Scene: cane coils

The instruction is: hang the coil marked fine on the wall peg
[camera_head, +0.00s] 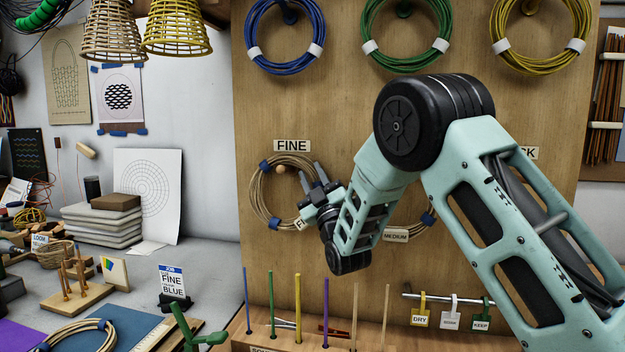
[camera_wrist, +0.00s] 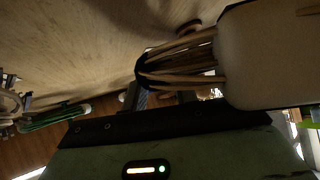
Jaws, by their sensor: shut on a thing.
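The tan cane coil (camera_head: 257,200) with dark blue ties is upright against or near the wooden board, below the FINE label (camera_head: 291,146). My gripper (camera_head: 312,180) is shut on its right side. A tag (camera_head: 299,224) hangs at the coil's lower right, mostly covered by my gripper. The round end of the wooden peg (camera_head: 280,168) shows inside the ring, below its upper edge. I cannot tell whether the coil rests on the peg. In the wrist view, the coil's strands (camera_wrist: 185,60) lie between the fingers, beside a large pale tag (camera_wrist: 275,55).
Another coil with a MEDIUM tag (camera_head: 396,235) hangs to the right, partly behind my arm. Blue (camera_head: 285,35), green (camera_head: 407,38) and yellow (camera_head: 540,35) coils hang above. Below stands a rack of upright coloured rods (camera_head: 298,308). A job card (camera_head: 173,283) reads FINE BLUE.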

